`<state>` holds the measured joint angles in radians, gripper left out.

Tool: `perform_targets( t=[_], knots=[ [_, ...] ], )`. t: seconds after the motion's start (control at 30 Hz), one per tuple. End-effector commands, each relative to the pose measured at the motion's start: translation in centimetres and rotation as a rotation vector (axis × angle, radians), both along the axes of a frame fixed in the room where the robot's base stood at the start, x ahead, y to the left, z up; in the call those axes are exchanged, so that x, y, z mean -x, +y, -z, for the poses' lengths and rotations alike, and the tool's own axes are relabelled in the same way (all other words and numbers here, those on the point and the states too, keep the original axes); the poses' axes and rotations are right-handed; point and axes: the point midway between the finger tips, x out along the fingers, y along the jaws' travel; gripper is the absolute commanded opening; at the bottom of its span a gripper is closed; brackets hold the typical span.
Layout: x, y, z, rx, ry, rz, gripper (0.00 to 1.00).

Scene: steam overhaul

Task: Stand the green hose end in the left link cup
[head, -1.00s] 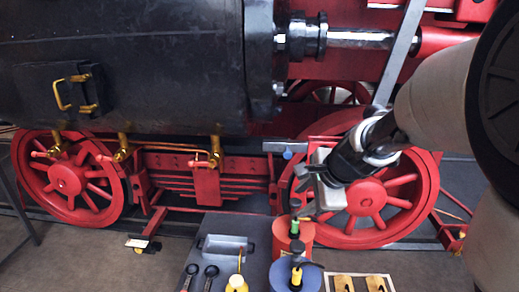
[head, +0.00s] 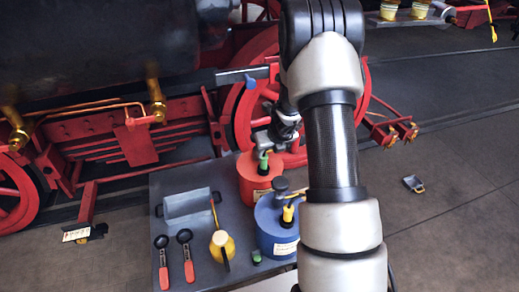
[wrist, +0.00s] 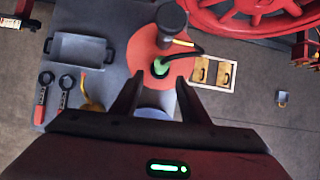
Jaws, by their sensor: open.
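The green hose end (head: 263,163) stands on top of the red can (head: 262,184), at the end of a dark hose. In the wrist view the green hose end (wrist: 160,68) shows just beyond and between my fingertips, with the red can (wrist: 143,50) around it. My gripper (wrist: 160,80) is open, with nothing between its fingers; whether it touches the hose end I cannot tell. In the head view my arm partly hides the gripper. Brass fittings (head: 155,92) hang on the engine at left; I cannot tell which thing is the left link cup.
A blue can (head: 278,228) with a yellow-tipped hose stands close by. The grey mat (head: 180,172) also holds a tray (head: 187,204), two red-handled tools (head: 187,262) and a yellow oiler (head: 222,247). Red wheels stand behind. The floor at right is mostly clear.

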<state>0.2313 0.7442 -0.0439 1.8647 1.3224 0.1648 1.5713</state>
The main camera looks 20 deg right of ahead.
Motion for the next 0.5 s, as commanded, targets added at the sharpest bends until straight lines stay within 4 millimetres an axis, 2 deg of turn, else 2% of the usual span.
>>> perform_targets(
  t=[0.27, 0.5],
  knots=[
    [-0.4, -0.5, 2.1, -0.011, 0.008, 0.041, 0.41],
    [-2.0, -0.4, 5.1, -0.010, 0.008, 0.038, 0.41]
  ],
)
